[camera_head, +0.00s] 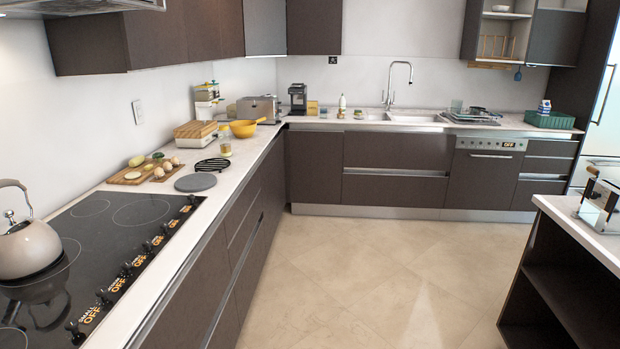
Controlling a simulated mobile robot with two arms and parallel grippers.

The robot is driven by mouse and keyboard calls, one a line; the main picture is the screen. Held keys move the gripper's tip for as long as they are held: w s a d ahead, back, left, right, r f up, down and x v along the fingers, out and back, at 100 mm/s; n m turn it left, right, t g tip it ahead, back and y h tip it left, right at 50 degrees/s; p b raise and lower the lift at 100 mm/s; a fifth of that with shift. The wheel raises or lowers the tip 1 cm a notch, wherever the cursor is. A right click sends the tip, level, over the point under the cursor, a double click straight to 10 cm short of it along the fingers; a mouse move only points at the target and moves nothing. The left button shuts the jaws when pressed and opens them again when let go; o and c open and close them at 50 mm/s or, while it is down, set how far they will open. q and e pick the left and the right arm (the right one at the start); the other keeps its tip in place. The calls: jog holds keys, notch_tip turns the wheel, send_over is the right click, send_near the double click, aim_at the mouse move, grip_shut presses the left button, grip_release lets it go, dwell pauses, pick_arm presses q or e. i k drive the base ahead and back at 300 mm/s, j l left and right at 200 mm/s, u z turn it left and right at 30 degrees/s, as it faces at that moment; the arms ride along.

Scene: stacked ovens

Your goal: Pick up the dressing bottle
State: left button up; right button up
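No item can be clearly read as the dressing bottle at this distance. A small white bottle (342,104) stands upright on the back counter, left of the sink. A small glass jar (225,147) with yellowish contents stands on the left counter, in front of the yellow bowl (244,128). I cannot tell from the labels what either holds. Neither of my grippers is in view.
A black cooktop (120,215) with a kettle (28,245) is at near left. A cutting board (145,172) holds food beyond it. A toaster (258,108) and coffee machine (298,98) stand at the corner. An island (585,232) is at right. The middle floor (380,270) is clear.

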aim_at(223, 137)
jog(key=i, duration=2.1)
